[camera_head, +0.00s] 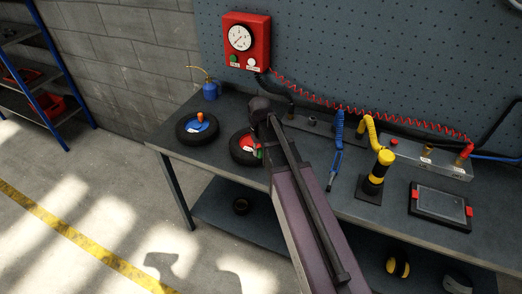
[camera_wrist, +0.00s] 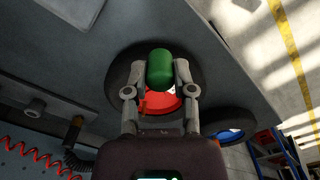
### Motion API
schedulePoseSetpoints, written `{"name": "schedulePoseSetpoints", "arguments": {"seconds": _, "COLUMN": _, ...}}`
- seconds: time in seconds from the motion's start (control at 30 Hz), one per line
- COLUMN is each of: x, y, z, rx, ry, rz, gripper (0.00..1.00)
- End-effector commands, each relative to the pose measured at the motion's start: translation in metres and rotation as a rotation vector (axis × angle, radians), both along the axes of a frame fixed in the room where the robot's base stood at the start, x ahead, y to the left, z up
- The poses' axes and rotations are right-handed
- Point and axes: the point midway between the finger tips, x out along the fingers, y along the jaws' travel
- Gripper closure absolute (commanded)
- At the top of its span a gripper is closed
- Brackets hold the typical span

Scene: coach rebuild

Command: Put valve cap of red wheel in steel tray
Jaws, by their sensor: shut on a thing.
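A green cap (camera_wrist: 160,68) is held between the two fingertips of my gripper (camera_wrist: 158,74) in the wrist view. Behind it is the black tyre with the red hub of the red wheel (camera_wrist: 160,100). In the head view the red wheel (camera_head: 241,150) lies on the bench, partly hidden by my arm, and a bit of green shows at its right edge. I cannot tell whether the cap still touches the wheel. A dark-framed flat piece with a grey middle and red ends (camera_head: 440,203) lies at the bench's right; I cannot tell whether it is the steel tray.
A blue-hubbed wheel (camera_head: 197,127) with an orange cap lies left of the red wheel. A blue oil can (camera_head: 210,91) stands behind it.

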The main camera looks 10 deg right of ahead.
Motion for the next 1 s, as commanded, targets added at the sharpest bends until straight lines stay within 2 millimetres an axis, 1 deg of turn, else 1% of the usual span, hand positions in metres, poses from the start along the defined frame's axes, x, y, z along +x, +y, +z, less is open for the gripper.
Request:
{"name": "schedulePoseSetpoints", "arguments": {"seconds": 0.8, "x": 0.000, "y": 0.000, "z": 0.034, "rx": 0.000, "ry": 0.000, "rz": 0.000, "gripper": 0.91}}
{"name": "schedulePoseSetpoints", "arguments": {"seconds": 1.0, "x": 0.000, "y": 0.000, "z": 0.040, "rx": 0.000, "ry": 0.000, "rz": 0.000, "gripper": 0.91}}
